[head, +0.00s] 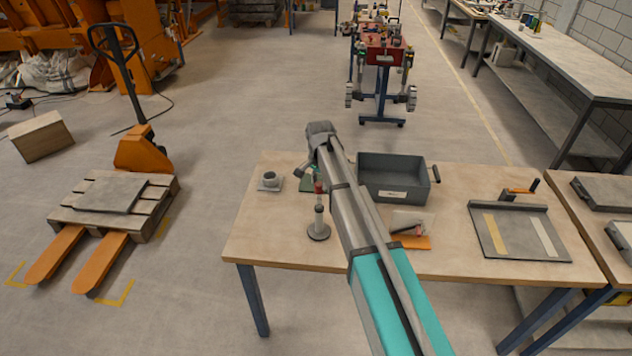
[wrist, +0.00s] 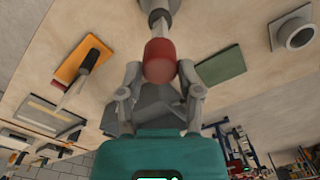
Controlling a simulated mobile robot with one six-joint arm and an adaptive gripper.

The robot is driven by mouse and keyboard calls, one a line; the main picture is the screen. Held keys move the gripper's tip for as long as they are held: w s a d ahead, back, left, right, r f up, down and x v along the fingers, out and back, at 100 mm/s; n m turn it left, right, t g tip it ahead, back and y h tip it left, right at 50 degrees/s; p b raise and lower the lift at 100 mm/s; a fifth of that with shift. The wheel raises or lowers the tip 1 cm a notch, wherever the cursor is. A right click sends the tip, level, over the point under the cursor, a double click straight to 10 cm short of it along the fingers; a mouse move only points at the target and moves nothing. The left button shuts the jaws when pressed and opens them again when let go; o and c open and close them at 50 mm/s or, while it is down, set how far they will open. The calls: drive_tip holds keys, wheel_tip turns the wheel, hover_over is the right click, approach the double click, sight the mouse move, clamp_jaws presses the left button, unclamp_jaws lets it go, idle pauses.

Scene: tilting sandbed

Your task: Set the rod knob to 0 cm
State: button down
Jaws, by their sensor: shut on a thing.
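The red knob (head: 319,187) sits at the top of an upright grey rod (head: 319,213) on a round base (head: 318,232) near the table's front left. In the wrist view the red knob (wrist: 160,62) is between my gripper's (wrist: 159,76) two fingers, and the pale rod (wrist: 158,22) runs on beyond it. My gripper is shut on the knob. In the head view my gripper is mostly hidden behind my own arm, just above the knob. I see no readable scale on the rod.
A grey tray with a side handle (head: 393,184) stands right of my arm. A grey cup on a plate (head: 269,180) is left of the rod. A green pad (wrist: 221,66) and an orange board (head: 411,242) lie nearby. A striped board (head: 515,249) is farther right.

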drive_tip(key=b, duration=0.6)
hover_over(319, 207)
drive_tip(key=shift+w+f, duration=0.2)
drive_tip(key=shift+f, duration=2.85)
drive_tip(key=shift+p, duration=0.3)
drive_tip(key=c, duration=0.7)
unclamp_jaws()
drive_tip(key=o, duration=0.4)
drive_tip(key=shift+w, duration=0.1)
drive_tip(key=shift+o, duration=0.2)
